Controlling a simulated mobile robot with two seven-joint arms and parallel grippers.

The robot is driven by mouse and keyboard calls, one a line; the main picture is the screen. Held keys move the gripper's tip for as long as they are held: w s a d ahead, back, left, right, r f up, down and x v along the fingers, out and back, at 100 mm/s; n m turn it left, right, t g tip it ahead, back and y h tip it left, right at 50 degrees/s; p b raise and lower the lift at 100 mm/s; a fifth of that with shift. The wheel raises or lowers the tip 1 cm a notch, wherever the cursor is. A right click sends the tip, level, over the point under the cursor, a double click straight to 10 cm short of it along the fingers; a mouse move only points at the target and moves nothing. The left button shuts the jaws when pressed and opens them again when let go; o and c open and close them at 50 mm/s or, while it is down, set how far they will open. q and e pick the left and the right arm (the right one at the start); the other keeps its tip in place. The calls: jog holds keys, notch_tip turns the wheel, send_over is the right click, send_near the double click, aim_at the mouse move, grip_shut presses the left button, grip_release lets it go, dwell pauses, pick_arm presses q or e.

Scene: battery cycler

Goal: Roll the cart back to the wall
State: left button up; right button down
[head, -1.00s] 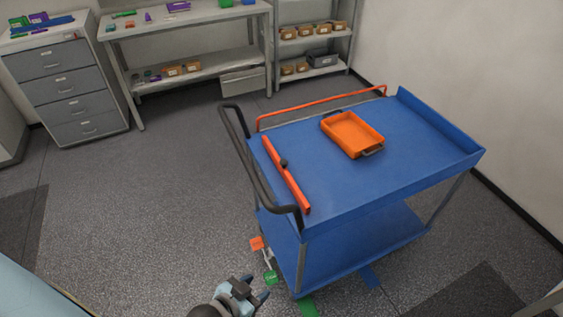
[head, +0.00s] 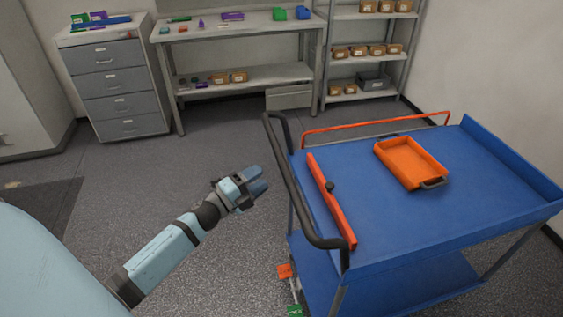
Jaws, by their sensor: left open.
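The blue two-shelf cart (head: 440,215) stands at the right of the head view, beside the right wall. Its black push handle (head: 291,190) is on the left end, facing me. An orange tray (head: 408,160) and a red bar (head: 330,200) with a dark knob are on its top. My left gripper (head: 260,183) is open and empty, just left of the handle with a small gap, fingers pointing toward it. Orange and green pedals (head: 284,271) show low by the cart's left end. My right gripper is out of view.
A grey drawer cabinet (head: 120,85), a workbench (head: 240,75) and a shelf rack (head: 367,50) with several small boxes line the back wall. The floor (head: 150,190) between me and the bench is clear. The right wall (head: 500,60) is close behind the cart.

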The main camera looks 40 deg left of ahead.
aim_at(282, 163)
pick_arm(q)
jog(key=p+x, duration=0.1)
jog(key=x, duration=0.7)
jog(key=shift+w, duration=0.15)
grip_shut()
